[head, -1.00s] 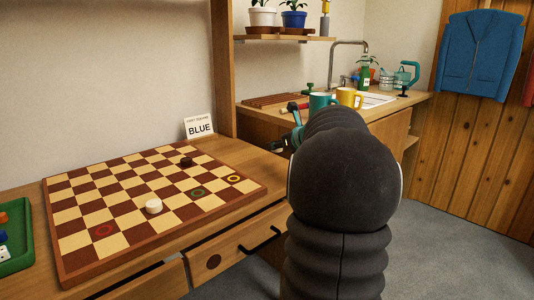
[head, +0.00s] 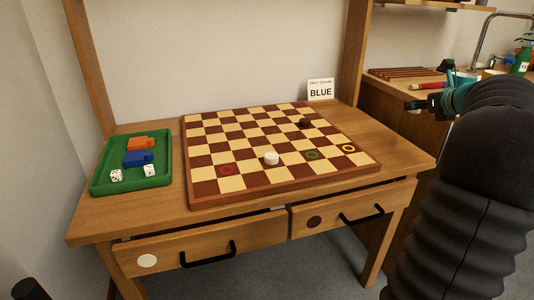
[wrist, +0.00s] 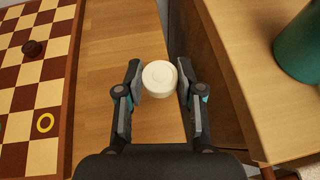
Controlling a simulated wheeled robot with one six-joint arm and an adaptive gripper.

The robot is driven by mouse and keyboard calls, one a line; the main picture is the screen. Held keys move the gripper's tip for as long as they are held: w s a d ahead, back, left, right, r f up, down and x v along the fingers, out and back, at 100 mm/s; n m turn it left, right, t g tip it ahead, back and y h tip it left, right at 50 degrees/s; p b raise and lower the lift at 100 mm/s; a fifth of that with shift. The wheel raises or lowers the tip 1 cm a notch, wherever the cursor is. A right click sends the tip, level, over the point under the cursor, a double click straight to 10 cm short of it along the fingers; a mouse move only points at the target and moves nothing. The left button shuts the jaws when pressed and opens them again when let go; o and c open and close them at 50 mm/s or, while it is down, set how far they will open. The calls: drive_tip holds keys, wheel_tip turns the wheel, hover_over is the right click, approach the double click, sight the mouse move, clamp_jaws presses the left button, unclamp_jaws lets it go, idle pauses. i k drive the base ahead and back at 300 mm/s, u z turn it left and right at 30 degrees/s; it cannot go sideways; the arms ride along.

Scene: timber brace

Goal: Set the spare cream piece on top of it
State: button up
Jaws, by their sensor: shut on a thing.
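A cream piece (wrist: 160,77) sits between the fingertips of my gripper (wrist: 159,84) in the wrist view, and the gripper is shut on it. In the head view my gripper (head: 416,105) is at the right, apart from the board and higher than the desk; the held piece cannot be made out there. Another cream piece (head: 271,158) stands alone on the checkered board (head: 240,190), between a red ring and a green ring. A dark piece (head: 305,123) stands farther back on the board; it also shows in the wrist view (wrist: 32,48).
A green tray (head: 100,186) with orange and blue blocks and dice lies left of the board. Two drawers are below, one with a cream disc (head: 147,261), one with a dark disc (head: 314,222). A teal mug (wrist: 300,45) stands right.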

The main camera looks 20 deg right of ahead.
sight(271, 155)
drive_tip(key=u, duration=0.75)
drive_tip(key=k, duration=0.5)
drive_tip(key=u, duration=0.35)
